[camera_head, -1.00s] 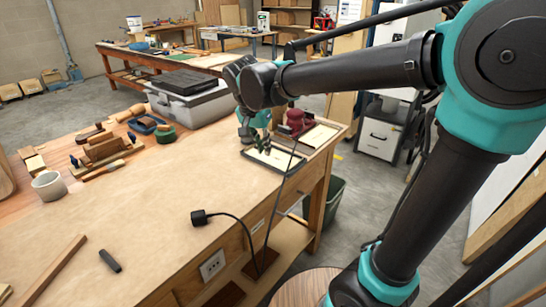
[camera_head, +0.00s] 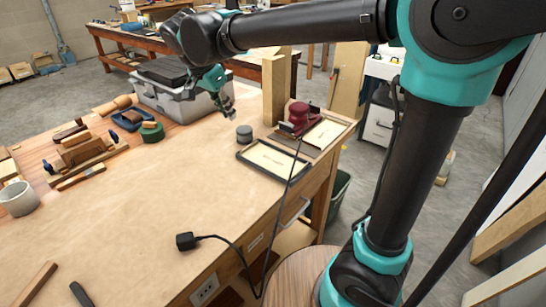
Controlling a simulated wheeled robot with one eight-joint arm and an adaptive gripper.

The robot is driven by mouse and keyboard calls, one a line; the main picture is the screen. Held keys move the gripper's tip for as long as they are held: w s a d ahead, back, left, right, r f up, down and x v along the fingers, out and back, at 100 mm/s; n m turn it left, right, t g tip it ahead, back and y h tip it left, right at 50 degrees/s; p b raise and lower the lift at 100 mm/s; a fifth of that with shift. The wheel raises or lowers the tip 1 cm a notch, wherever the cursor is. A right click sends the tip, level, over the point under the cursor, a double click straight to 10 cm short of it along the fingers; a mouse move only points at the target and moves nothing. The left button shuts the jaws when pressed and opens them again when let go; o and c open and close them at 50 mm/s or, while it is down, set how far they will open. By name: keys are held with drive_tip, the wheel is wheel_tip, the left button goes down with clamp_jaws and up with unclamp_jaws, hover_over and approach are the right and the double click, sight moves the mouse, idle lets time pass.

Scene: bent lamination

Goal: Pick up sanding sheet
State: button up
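A pale sanding sheet (camera_head: 267,158) lies flat in a dark-rimmed tray (camera_head: 245,160) at the right end of the workbench. A second pale sheet (camera_head: 326,133) lies in a wooden tray behind it, to the right, beside a red sander (camera_head: 299,115). My gripper (camera_head: 228,109), teal with dark fingers, hangs above the bench, to the left of and beyond the front tray, near the grey toolbox. It is clear of both sheets. The fingers are small in view, and whether they are open or shut cannot be made out.
A dark round puck (camera_head: 244,134) stands behind the front tray. A wooden post (camera_head: 275,92) and a grey toolbox (camera_head: 180,98) stand at the back. The bench middle is clear.

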drive_tip(key=x, duration=0.9)
drive_tip(key=shift+w+d+f, duration=0.1)
drive_tip(key=shift+f, duration=0.15)
drive_tip(key=shift+s+x, duration=0.2)
drive_tip(key=shift+x, duration=1.35)
drive_tip(key=shift+s+x, duration=0.15)
drive_tip(key=shift+x, duration=1.35)
drive_tip(key=shift+f, duration=0.1)
drive_tip(key=shift+c, duration=0.6)
clamp_jaws()
